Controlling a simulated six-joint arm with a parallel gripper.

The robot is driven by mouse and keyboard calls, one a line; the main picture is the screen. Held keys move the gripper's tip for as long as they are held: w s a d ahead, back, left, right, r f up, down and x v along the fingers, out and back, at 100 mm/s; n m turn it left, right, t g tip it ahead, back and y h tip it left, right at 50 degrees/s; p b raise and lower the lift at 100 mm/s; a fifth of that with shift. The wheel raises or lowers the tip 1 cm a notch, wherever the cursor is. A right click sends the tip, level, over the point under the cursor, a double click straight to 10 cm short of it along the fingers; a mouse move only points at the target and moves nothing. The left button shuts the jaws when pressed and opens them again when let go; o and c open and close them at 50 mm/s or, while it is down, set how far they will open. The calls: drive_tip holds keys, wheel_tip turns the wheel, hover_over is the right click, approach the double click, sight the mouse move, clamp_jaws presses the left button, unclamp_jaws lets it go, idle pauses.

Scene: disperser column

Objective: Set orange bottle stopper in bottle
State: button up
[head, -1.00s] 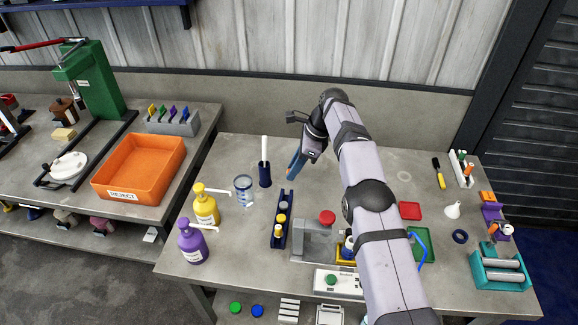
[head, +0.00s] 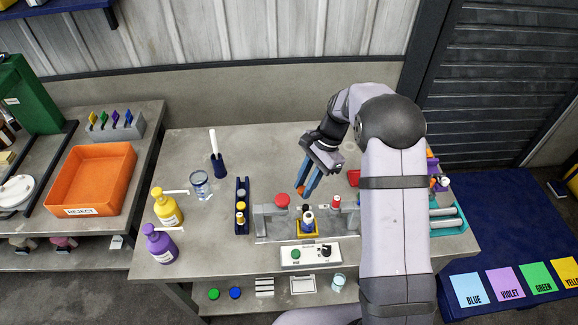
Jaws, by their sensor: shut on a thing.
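My gripper (head: 302,189) points down over the middle of the workbench, its blue fingers shut on a small orange thing (head: 301,190), which looks like the orange bottle stopper. The bottle's mouth is too small to make out clearly.
The grey fixture has a red knob (head: 281,200) left of the bottle. A white control box (head: 311,256) sits in front. A dark blue rack (head: 242,206), yellow bottle (head: 166,206) and purple bottle (head: 159,243) stand to the left. My arm hides much of the bench's right side.

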sight(306, 218)
drive_tip(key=shift+n, duration=0.4)
drive_tip(key=s, duration=0.1)
drive_tip(key=s+d, duration=0.1)
drive_tip(key=s, duration=0.2)
drive_tip(key=shift+d+r+p, duration=0.2)
drive_tip(key=shift+d+p, duration=0.1)
drive_tip(key=shift+d, duration=0.05)
drive_tip(key=shift+f, duration=0.2)
drive_tip(key=shift+f+b, duration=1.75)
drive_tip(key=shift+b, duration=0.1)
drive_tip(key=shift+f+p, duration=0.3)
drive_tip(key=shift+p, duration=0.2)
drive_tip(key=shift+f+b, duration=0.6)
drive_tip(key=shift+f, duration=0.4)
idle(0.7)
idle(0.4)
drive_tip(key=o, duration=1.7)
drive_tip(key=shift+c, duration=0.2)
